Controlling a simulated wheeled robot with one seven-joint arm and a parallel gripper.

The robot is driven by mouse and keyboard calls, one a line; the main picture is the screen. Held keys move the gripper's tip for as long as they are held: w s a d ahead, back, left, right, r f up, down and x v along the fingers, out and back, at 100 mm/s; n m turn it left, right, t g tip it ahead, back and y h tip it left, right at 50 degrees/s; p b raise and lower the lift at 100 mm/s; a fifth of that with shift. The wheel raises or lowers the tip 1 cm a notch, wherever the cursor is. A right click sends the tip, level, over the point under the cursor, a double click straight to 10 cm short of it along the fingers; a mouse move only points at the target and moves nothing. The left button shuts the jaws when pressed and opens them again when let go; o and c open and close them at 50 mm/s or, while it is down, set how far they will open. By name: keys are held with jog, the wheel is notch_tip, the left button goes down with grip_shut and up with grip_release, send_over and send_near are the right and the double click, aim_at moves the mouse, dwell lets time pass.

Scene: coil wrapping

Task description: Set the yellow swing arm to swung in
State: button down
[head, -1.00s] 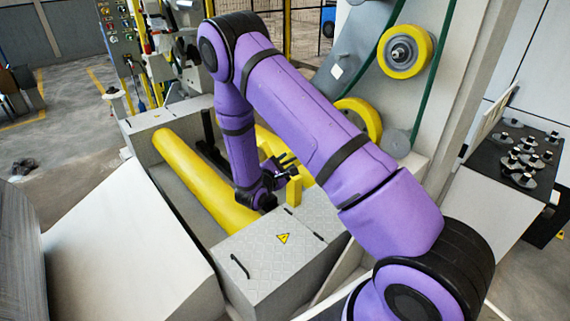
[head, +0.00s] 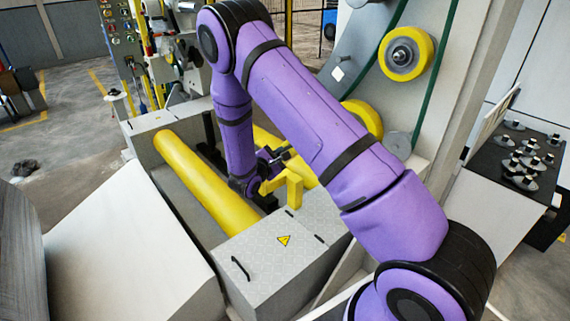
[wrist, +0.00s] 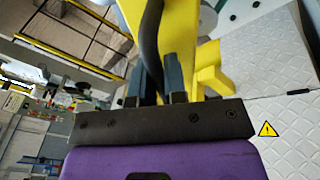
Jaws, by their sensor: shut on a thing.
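The yellow swing arm (head: 287,185) stands on the machine bed beside the plated step, its bar reaching left toward my gripper. My gripper (head: 276,158) is at the left end of this bar, partly hidden by my own arm. In the wrist view my gripper (wrist: 160,85) has its two fingers closed on a dark, curved handle (wrist: 151,40). Yellow parts (wrist: 183,35) show right behind the fingers. How the handle joins the yellow arm is hidden.
Long yellow rollers (head: 200,180) lie in the bed at left. A plated step (head: 275,255) with a black handle and warning sign is in front. A yellow wheel (head: 405,51) and green belt are on the upright panel. A dark table (head: 510,170) with several small parts stands at right.

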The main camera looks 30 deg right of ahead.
jog(key=w+a+r+n, duration=0.1)
jog(key=w+r+n, duration=0.1)
jog(key=w, duration=0.5)
jog(key=w+a+r+n+g, duration=0.1)
jog(key=w+r, duration=0.3)
jog(key=w, duration=0.4)
jog(key=w+a+r+n+y, duration=0.1)
jog(key=w+a+r+n, duration=0.1)
jog(key=w, duration=0.6)
notch_tip(320, 180, up, 2)
jog(key=shift+a+r+n, duration=0.1)
jog(key=shift+a+n, duration=0.2)
jog(key=shift+n, duration=0.2)
jog(key=shift+r, duration=0.1)
jog(key=c, duration=1.2)
grip_release()
jog(key=shift+w+f, duration=0.15)
jog(key=shift+f, duration=0.1)
jog(key=shift+o, duration=0.2)
jog(key=v, duration=1)
jog(key=shift+a+r, duration=0.2)
jog(key=shift+a, duration=0.2)
